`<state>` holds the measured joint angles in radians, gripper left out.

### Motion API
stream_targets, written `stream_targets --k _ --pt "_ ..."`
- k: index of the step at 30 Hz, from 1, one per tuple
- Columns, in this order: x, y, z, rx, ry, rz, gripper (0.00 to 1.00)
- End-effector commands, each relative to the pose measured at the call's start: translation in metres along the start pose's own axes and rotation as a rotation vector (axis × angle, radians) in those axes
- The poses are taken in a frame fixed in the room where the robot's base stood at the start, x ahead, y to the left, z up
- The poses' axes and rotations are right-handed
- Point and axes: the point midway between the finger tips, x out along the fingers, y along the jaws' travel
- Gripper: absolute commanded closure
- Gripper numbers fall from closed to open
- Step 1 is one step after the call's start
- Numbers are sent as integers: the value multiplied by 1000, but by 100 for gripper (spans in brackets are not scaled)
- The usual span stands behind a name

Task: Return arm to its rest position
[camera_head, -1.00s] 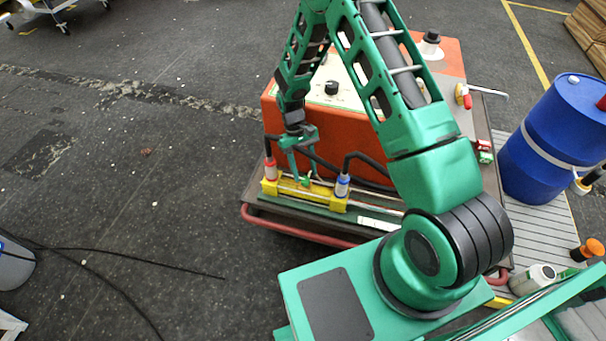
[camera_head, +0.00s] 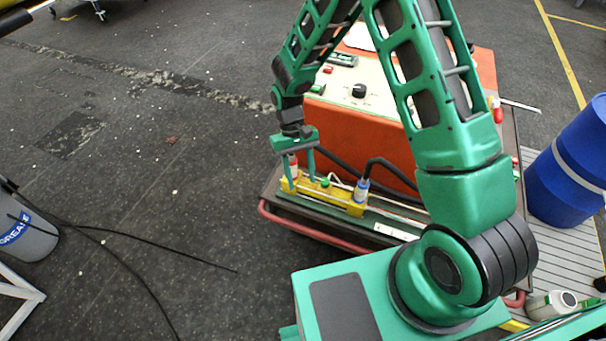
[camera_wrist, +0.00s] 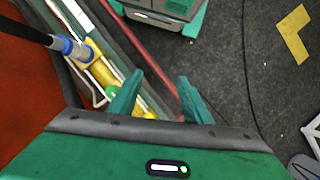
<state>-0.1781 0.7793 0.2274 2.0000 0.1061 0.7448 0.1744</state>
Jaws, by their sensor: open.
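My arm is bent, its green-and-black links crossing the head view. My gripper (camera_head: 300,180) hangs at the left end of the yellow cylinder (camera_head: 338,199), near its red-collared hose fitting (camera_head: 293,166). In the wrist view, my gripper (camera_wrist: 159,80) has its two green fingers apart with nothing held between them. The yellow cylinder (camera_wrist: 103,72) lies left of the fingers there, with a blue-collared fitting (camera_wrist: 66,47) and black hose. I cannot tell whether a finger touches the cylinder. A green knob (camera_head: 325,182) sits on the cylinder's middle.
An orange machine (camera_head: 350,125) stands behind the cylinder on a cart with a red rail (camera_head: 300,228). A blue drum (camera_head: 572,165) is at right, a grease bucket (camera_head: 28,238) at left. Open floor (camera_head: 170,200) lies left of the cart.

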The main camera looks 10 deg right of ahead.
Motion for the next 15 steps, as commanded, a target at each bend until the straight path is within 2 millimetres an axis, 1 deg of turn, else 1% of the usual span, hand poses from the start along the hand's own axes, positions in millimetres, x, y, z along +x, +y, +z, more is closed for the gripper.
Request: stream_targets --k 12,15 --pt "0 0 0 0 0 0 55" --pt "-5 4 1 5 5 2 55"
